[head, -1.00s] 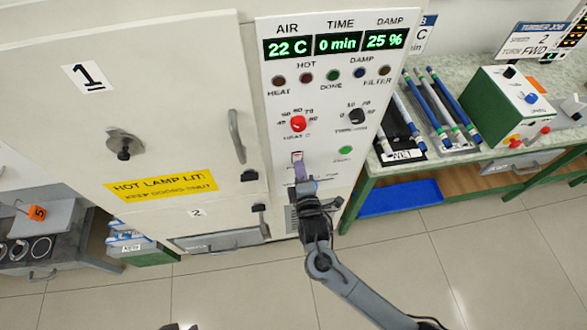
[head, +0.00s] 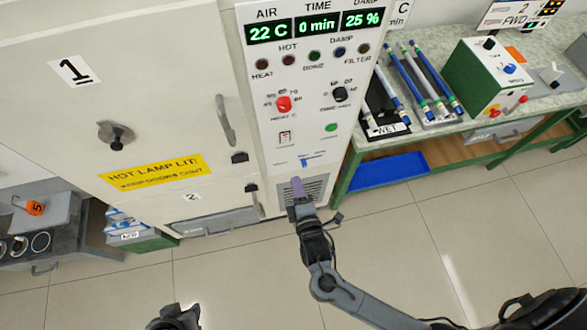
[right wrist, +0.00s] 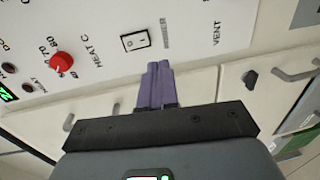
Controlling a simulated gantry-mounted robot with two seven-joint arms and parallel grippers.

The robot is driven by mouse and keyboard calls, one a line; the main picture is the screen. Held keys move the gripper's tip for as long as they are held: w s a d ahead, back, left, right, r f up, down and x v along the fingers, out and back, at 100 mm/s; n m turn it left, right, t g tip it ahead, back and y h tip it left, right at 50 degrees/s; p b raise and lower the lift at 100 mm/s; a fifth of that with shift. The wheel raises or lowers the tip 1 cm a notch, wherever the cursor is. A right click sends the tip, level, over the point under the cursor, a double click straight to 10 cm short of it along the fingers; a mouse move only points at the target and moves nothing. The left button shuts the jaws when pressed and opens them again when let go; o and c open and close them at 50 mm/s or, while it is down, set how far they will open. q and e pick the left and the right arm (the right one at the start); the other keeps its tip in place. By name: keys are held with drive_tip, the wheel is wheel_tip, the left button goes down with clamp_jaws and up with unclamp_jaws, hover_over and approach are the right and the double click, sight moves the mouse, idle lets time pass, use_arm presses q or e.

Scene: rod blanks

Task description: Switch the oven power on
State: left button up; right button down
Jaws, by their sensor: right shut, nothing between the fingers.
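The oven's control panel (head: 310,110) stands right of the large door, its displays lit at 22 C, 0 min and 25 %. The small rocker switch (head: 284,138) is low on the panel, under the red heat knob (head: 284,104). The switch also shows in the right wrist view (right wrist: 138,40) as a pale rocker in a dark frame; its position is hard to tell. My right gripper (head: 297,187) is shut and empty, below the switch and in front of the grille. Its purple fingers (right wrist: 158,82) point toward the panel, apart from the switch. My left gripper (head: 175,318) shows only partly at the bottom edge.
A blue vent slider (head: 304,163) lies between the switch and my right fingers. A green button (head: 331,127) and a black time knob (head: 340,94) are to the right. A bench (head: 437,128) with rod racks stands further right. The floor in front is clear.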

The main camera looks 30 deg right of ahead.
drive_tip(key=shift+f+v, duration=0.25)
drive_tip(key=shift+v, duration=0.9)
drive_tip(key=s+d+m+g+y, duration=0.1)
drive_tip(key=s+d+m+g, duration=0.2)
drive_tip(key=d, duration=0.3)
drive_tip(key=s+r+m+g+y, duration=0.1)
drive_tip(key=s+m+g+y, duration=0.2)
drive_tip(key=s+m+g, duration=0.85)
wheel_tip(320, 180, up, 25)
drive_tip(key=s+t+p, duration=0.1)
drive_tip(key=t+p, duration=0.1)
drive_tip(key=p, duration=2.2)
drive_tip(key=shift+s+n+p, duration=0.3)
drive_tip(key=shift+n+p, duration=0.05)
drive_tip(key=shift+n, duration=0.1)
